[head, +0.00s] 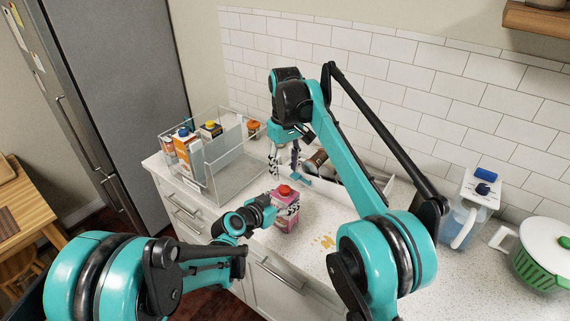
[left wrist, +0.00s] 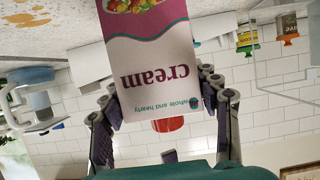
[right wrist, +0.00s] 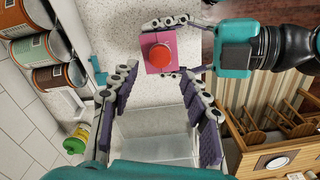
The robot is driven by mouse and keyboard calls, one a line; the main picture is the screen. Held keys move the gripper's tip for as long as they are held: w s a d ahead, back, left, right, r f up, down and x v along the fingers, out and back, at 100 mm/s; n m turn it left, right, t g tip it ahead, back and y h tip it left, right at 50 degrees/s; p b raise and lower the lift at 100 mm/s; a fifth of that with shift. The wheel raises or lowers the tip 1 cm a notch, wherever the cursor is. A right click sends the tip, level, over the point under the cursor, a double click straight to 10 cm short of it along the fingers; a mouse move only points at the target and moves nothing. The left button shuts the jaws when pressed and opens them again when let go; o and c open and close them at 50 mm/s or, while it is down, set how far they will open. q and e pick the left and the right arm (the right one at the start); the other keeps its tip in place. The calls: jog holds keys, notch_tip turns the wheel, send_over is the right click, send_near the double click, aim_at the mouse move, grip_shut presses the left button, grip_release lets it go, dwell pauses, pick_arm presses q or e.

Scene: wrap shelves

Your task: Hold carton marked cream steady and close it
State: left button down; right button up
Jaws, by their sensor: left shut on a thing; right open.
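The pink and white carton marked cream (head: 286,215) stands upright on the counter in the head view. The left wrist view shows its label side (left wrist: 158,80) upside down. A red cap (head: 285,191) sits on its top; the cap also shows from above in the right wrist view (right wrist: 161,55). I cannot tell how tight the cap is. My left gripper (head: 270,209) is shut on the carton from its left side, with fingers along both sides. My right gripper (head: 284,160) is open and empty, above the counter behind the carton; its fingers (right wrist: 155,105) are spread wide.
A clear bin (head: 235,178) with cartons stands at the left. Jars (right wrist: 40,46) lie in a white rack behind.

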aim_at(285, 188)
jog(key=n, duration=0.5)
jog(key=shift+r, duration=0.15)
jog(key=n, duration=0.4)
jog(key=shift+r+n, duration=0.15)
jog(key=shift+n, duration=0.25)
jog(key=n, duration=0.4)
jog(key=shift+r, duration=0.15)
jog(key=n, duration=0.4)
jog(key=shift+r, duration=0.1)
jog(key=shift+f, duration=4.05)
